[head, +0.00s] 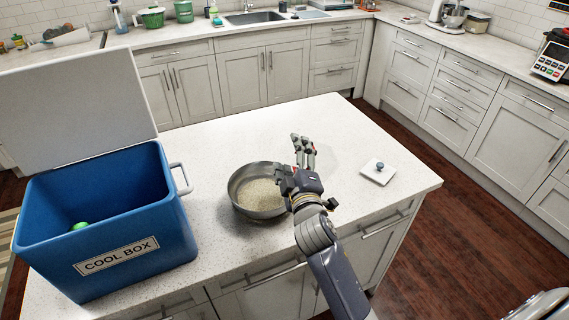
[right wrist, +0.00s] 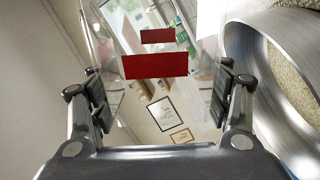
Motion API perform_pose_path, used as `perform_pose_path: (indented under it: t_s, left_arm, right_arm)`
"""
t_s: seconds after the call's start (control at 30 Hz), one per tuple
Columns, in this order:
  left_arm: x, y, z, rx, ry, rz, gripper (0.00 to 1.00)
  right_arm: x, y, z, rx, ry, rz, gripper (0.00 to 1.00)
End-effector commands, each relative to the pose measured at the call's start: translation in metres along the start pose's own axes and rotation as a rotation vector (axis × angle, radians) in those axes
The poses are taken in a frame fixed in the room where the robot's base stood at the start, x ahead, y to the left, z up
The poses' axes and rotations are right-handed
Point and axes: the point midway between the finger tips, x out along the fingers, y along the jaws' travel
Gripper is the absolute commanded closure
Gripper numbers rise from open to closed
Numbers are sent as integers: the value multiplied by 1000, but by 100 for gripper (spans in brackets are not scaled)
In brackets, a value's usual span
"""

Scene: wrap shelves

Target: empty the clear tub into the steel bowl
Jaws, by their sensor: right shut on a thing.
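The steel bowl (head: 236,194) stands on the island counter with pale grains (head: 262,195) in it. It also shows at the right of the right wrist view (right wrist: 262,60). My left gripper is not in view.
A blue cool box (head: 150,215) with its lid open stands on the left, a green thing (head: 79,226) inside. A small white lid with a blue knob (head: 378,177) lies on the right of the counter. The counter behind the bowl is clear.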

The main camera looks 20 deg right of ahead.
Motion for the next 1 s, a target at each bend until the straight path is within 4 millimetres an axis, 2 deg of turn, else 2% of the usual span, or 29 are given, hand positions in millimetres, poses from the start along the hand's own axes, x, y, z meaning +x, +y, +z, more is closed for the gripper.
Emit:
perform_pose_path:
  t_s: [0.03, 0.1, 0.3, 0.5, 1.0]
  left_arm:
    - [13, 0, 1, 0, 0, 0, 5]
    - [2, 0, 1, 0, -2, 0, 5]
    - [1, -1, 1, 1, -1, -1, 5]
    - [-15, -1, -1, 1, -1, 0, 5]
    - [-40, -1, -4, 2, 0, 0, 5]
  right_arm:
    - [0, -4, 6, 93, 1, 4, 94]
    - [0, 11, 11, 146, 1, 3, 94]
    - [0, 30, 32, 335, 0, 3, 94]
    - [0, 48, 54, 411, -2, 1, 94]
    - [0, 89, 111, 619, -1, 0, 94]
